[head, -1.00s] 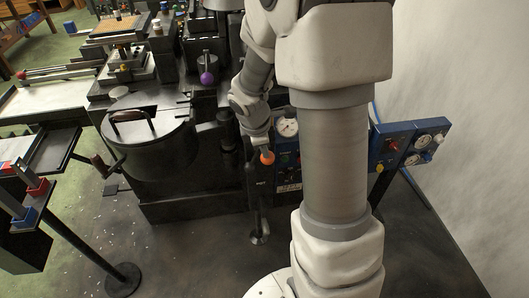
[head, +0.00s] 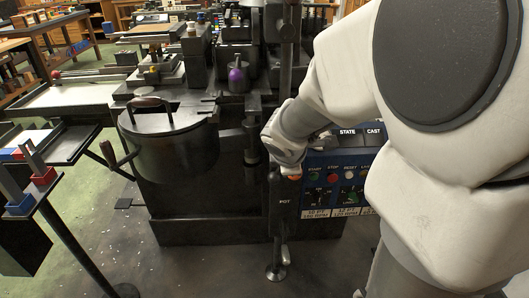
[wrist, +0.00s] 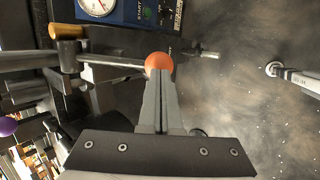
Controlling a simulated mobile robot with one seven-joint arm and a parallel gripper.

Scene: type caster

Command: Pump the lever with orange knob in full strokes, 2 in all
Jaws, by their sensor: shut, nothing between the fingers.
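The orange knob (wrist: 158,62) sits at the end of a metal lever rod (wrist: 112,60) in the wrist view. My gripper (wrist: 160,82) is shut and empty, its closed fingertips right at the knob's near side, touching or almost touching it. In the head view only a sliver of the orange knob (head: 296,177) shows below my wrist, above the dark post marked POT (head: 285,203). My fingers and most of the lever are hidden there.
A blue control panel (head: 326,183) with several buttons stands just right of the lever; its gauge (wrist: 96,6) shows in the wrist view. A round lidded pot (head: 170,145) and a purple knob (head: 236,78) lie to the left. Bare floor (head: 325,270) is in front.

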